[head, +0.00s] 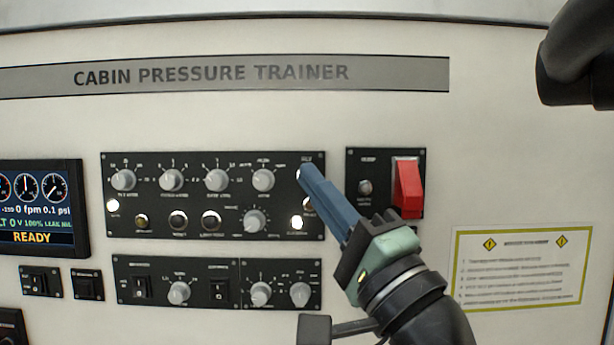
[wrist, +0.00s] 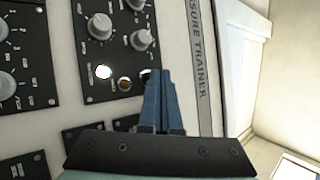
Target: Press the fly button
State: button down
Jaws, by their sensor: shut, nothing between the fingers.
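My gripper (head: 311,180) is shut, with its blue fingers together and empty. In the head view its tips are at the upper right corner of the large black control panel (head: 200,158). A whitish round spot, perhaps a lit button (head: 299,174), shows at the tips' left edge, just under a small blurred label. I cannot read which button is marked fly. Below it, a dark button (head: 307,204) is partly hidden by the fingers, and a lit white button (head: 297,222) is clear. In the wrist view the gripper tips (wrist: 160,75) overlap the button area; contact cannot be told.
A red switch guard (head: 408,187) on a small black panel stands close to the right of my gripper. Grey knobs (head: 263,180) stand to its left. A lower black panel (head: 205,281) and a READY display (head: 40,210) are further left. A yellow-bordered notice (head: 522,268) is at right.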

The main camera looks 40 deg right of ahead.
jog(key=shift+w+d, duration=0.25)
jog(key=shift+w, duration=0.1)
dwell(0.7)
jog(key=shift+s, duration=0.1)
jog(key=shift+s+a, duration=0.45)
jog(key=shift+s, duration=0.1)
jog(key=shift+s+a+p, duration=0.3)
jog(key=shift+s+a, duration=0.45)
jog(key=shift+s, duration=0.25)
jog(key=shift+s+a+p, duration=0.25)
jog(key=shift+s+a, duration=0.5)
jog(key=shift+s, duration=0.25)
